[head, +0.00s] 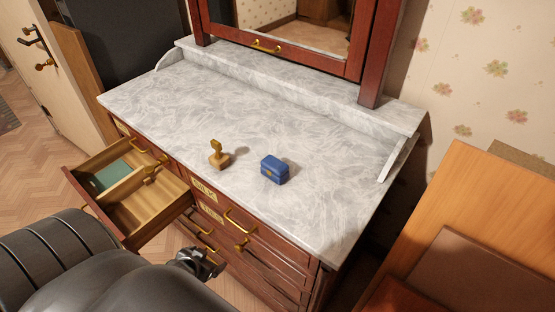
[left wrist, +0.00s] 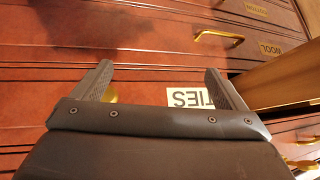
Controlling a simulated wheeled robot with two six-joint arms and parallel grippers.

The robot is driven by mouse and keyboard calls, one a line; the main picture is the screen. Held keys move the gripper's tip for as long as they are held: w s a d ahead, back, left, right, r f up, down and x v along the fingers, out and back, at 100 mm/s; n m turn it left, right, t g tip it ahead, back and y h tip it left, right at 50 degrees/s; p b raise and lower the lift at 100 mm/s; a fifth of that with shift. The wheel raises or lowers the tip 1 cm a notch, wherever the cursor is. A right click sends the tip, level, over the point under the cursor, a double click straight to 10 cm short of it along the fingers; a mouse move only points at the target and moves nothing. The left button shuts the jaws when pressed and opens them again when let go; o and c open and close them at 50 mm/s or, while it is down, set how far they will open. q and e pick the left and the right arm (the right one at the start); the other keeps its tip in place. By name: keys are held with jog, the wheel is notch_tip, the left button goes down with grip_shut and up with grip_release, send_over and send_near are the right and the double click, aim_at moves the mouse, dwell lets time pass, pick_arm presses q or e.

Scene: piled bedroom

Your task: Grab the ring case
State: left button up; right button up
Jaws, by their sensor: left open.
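The ring case looks to be the small blue box (head: 274,170) with a brass catch, upright on the marble top of the dresser (head: 190,95), near its front edge. My left gripper (head: 200,262) is in front of the drawers, below the marble top and apart from the box. In the left wrist view its two fingers (left wrist: 158,72) are spread, with nothing between them but the drawer front and a "TIES" label (left wrist: 188,98) behind. The box does not show in the left wrist view. My right gripper is not in view.
A brass stamp-like object (head: 217,155) on a wooden base stands left of the box. A drawer (head: 150,212) is pulled out at the left, with a green item (head: 112,175) inside. A mirror frame (head: 285,58) rises behind. Wooden furniture (head: 490,220) stands at the right.

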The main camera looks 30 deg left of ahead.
pick_arm(q)
jog(key=w+d+r+m+t+h+p, duration=0.1)
jog(key=w+r+t+p, duration=0.15)
jog(key=r, duration=0.95)
jog(key=w+d+r+t+h+p, duration=0.15)
jog(key=w+r, duration=0.25)
jog(key=r, duration=0.8)
jog(key=m+t+h, duration=0.2)
send_near(270, 167)
jog(key=x, duration=0.6)
jog(key=shift+a+p, duration=0.35)
jog(key=shift+a, duration=0.1)
jog(key=shift+w+d+f, duration=0.2)
jog(key=shift+w+d, duration=0.05)
jog(key=shift+w, duration=0.45)
jog(key=x, duration=0.1)
jog(key=p+x, duration=0.1)
jog(key=x, duration=0.1)
jog(key=shift+d+f, duration=0.1)
jog(key=shift+d, duration=0.15)
jog(key=shift+w+f, duration=0.25)
jog(key=shift+w, duration=0.2)
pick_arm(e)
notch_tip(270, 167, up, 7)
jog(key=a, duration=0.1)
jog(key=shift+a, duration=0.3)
pick_arm(q)
jog(key=shift+c, duration=0.4)
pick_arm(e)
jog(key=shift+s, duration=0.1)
